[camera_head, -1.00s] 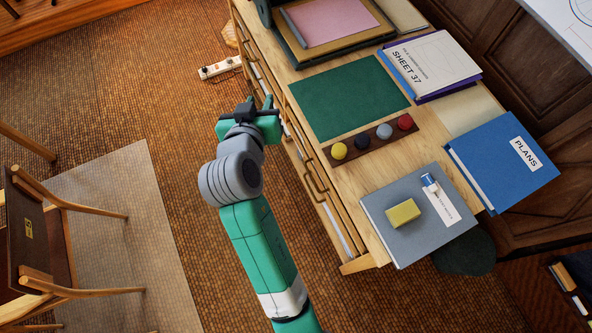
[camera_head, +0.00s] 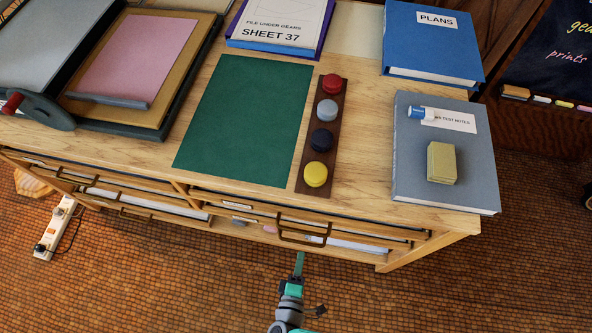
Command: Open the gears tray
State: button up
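The wooden plan chest (camera_head: 350,195) has several shallow trays along its front, with dark bar handles. I cannot read a tray label that marks the gears tray. One dark handle (camera_head: 303,240) is on the right-hand section of the front, and a small white label (camera_head: 237,205) shows to its left. White sheets and small pink and grey pieces show in gaps between the tray fronts. My gripper (camera_head: 299,263) is below and in front of this handle, apparently apart from it. One green finger shows, pointing up toward the chest; its opening is not clear.
On the chest top lie a green mat (camera_head: 245,120), a rack of coloured knobs (camera_head: 313,175), a grey book (camera_head: 445,155) with a yellow block (camera_head: 441,163), a blue PLANS binder (camera_head: 435,50) and a SHEET 37 folder (camera_head: 280,22). A power strip (camera_head: 55,228) lies on the floor at left.

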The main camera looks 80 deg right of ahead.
aim_at(303, 242)
jog(key=b+x, duration=0.1)
jog(key=x, duration=0.5)
jog(key=shift+w+d, duration=0.1)
jog(key=shift+d, duration=0.3)
grip_shut()
